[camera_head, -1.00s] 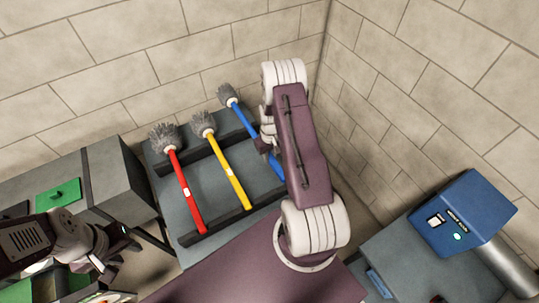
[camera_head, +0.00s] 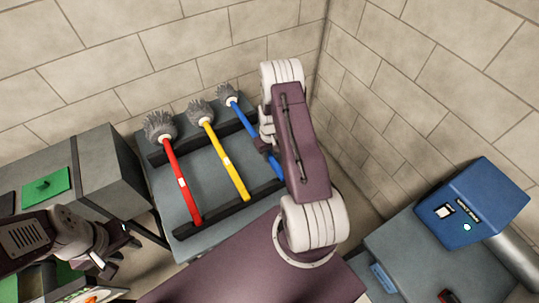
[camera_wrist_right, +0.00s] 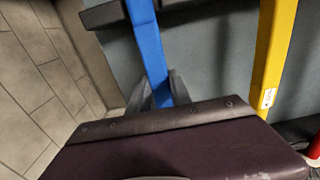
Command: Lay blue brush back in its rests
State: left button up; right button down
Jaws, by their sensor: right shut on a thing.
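The blue brush (camera_head: 243,118) has a grey bristle head at the back and a blue handle running toward the front right, partly hidden by my right arm. In the right wrist view its blue handle (camera_wrist_right: 149,50) runs between the fingers of my right gripper (camera_wrist_right: 160,92), which is shut on it. In the head view my right gripper is mostly hidden behind my arm. The dark back rest bar (camera_head: 190,139) and front rest bar (camera_head: 215,218) stand on the grey table. Whether the blue handle touches the bars cannot be told. My left gripper (camera_head: 122,245) is far left, its fingers unclear.
The red brush (camera_head: 181,180) and the yellow brush (camera_head: 227,158) lie across both bars, left of the blue one. A grey cabinet with a green plate (camera_head: 46,186) stands at left. A blue box machine (camera_head: 470,205) stands at right. Brick walls close the back and right.

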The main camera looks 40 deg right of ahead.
jog(key=c, duration=1.1)
grip_release()
notch_tip(320, 180, up, 8)
jog(key=shift+f+b, duration=0.1)
jog(key=shift+b, duration=0.9)
jog(key=shift+r, duration=0.65)
